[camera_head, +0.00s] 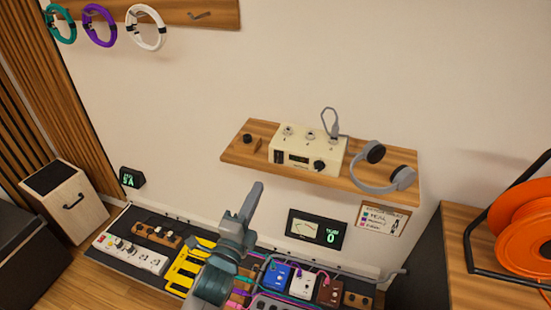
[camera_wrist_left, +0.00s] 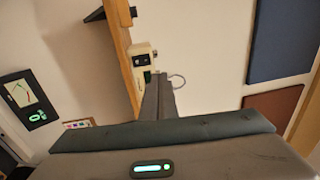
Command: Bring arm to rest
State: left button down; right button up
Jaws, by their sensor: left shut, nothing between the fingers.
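My left gripper (camera_head: 252,200) shows in the middle of the head view, raised in front of the wall and below the wooden shelf. Its fingers are together with nothing between them. In the left wrist view the closed fingers (camera_wrist_left: 157,98) point toward the shelf's edge and the cream box. My right gripper is in neither view.
A wall shelf (camera_head: 236,148) holds a cream box (camera_head: 300,152) and grey headphones (camera_head: 385,170). Below is a pedalboard (camera_head: 112,252) with several pedals and cables. A meter (camera_head: 317,230) stands behind it. An orange cable reel (camera_head: 522,225) is at right. Coiled cables (camera_head: 146,28) hang upper left.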

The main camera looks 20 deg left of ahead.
pick_arm(q)
notch_tip(320, 180, down, 26)
jog(key=s+d+n+g+b, duration=0.1)
jog(key=n+g, duration=0.3)
jog(key=g, duration=0.1)
jog(key=s+f+n+g+b, duration=0.15)
jog(key=s+f, duration=0.25)
jog(key=f, duration=0.5)
jog(key=s+f+n+g, duration=0.2)
jog(key=s+f, duration=0.3)
jog(key=f, duration=0.5)
jog(key=s+a+f+n+g, duration=0.1)
jog(key=s+f+n+g, duration=0.15)
jog(key=s+f, duration=0.85)
jog(key=s+a+f+n+g, duration=0.1)
jog(key=s+f+n+g, duration=0.1)
jog(key=s+f, duration=0.3)
jog(key=s+a+f+n+g+b, duration=0.1)
jog(key=s+f, duration=0.5)
jog(key=s, duration=0.8)
jog(key=s+a+f+n+g+b, duration=0.1)
jog(key=s+a+f+n+g, duration=0.1)
jog(key=s, duration=0.8)
notch_tip(320, 180, down, 3)
jog(key=shift+s+a+f+n+g+y, duration=0.25)
jog(key=shift+a+n+g, duration=0.2)
jog(key=shift+g, duration=0.75)
jog(key=shift+w, duration=0.1)
